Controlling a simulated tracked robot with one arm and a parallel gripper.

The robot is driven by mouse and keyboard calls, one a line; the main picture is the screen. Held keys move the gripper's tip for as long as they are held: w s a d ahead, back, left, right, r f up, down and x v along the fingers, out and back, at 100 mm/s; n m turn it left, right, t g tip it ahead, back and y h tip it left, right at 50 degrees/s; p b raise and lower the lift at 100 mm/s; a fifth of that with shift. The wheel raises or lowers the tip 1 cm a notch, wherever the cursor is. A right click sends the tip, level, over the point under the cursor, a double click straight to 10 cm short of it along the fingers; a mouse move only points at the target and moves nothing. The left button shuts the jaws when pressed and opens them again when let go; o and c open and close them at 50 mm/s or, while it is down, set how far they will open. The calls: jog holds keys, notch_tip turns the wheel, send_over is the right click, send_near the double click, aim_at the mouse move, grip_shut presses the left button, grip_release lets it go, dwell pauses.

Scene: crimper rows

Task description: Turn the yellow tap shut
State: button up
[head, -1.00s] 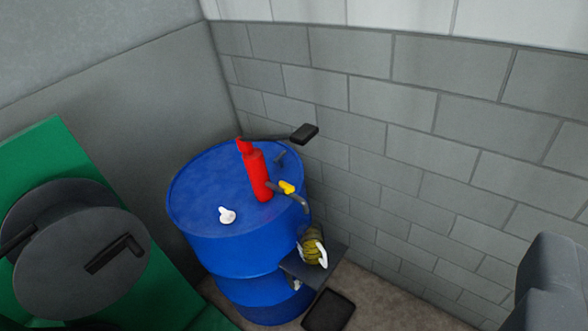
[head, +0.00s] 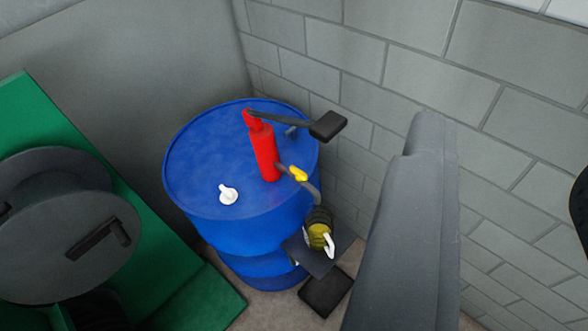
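The yellow tap (head: 298,174) is a small handle on the grey spout (head: 312,189) of a red hand pump (head: 264,152). The pump stands upright on top of a blue drum (head: 200,165). The tap is too small to tell whether it is open or shut. A grey part of my arm (head: 415,220) rises from the bottom, right of the drum and apart from the tap in the picture. No gripper fingertips can be made out, and nothing touches the tap.
The pump's black-ended lever (head: 328,125) reaches right above the tap. A yellow-and-black container with a white handle (head: 319,236) sits under the spout on a dark shelf (head: 304,257). A white cap (head: 228,195) is on the drum. A block wall (head: 420,55) stands behind; a green reel unit (head: 190,295) is left.

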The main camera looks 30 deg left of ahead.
aim_at(290, 168)
jog(key=w+a+f+n+g+y+b, duration=0.25)
jog(key=w+a+f+y+b, duration=0.2)
jog(key=w+f, duration=0.5)
jog(key=w+a+f+n+g+y+b, duration=0.3)
jog(key=w+a+f+b, duration=0.35)
jog(key=f, duration=0.55)
jog(key=w+a+f+n+g+y+b, duration=0.1)
jog(key=w+a+f+g+y+b, duration=0.1)
jog(key=w+a+f+y+b, duration=0.55)
jog(key=w+d+f+n+g+y+b, duration=0.15)
jog(key=w+f+n, duration=0.25)
jog(key=f, duration=0.9)
jog(key=w+d+f+n+y, duration=0.1)
jog(key=w+d+f+n, duration=0.25)
jog(key=f, duration=0.95)
jog(key=shift+h, duration=0.25)
jog(key=x, duration=0.7)
jog(key=b+x, duration=0.1)
jog(key=x, duration=0.6)
jog(key=shift+w+a+f, duration=0.2)
jog(key=shift+w+a, duration=0.05)
jog(key=shift+w, duration=0.05)
jog(key=shift+f, duration=0.1)
grip_shut()
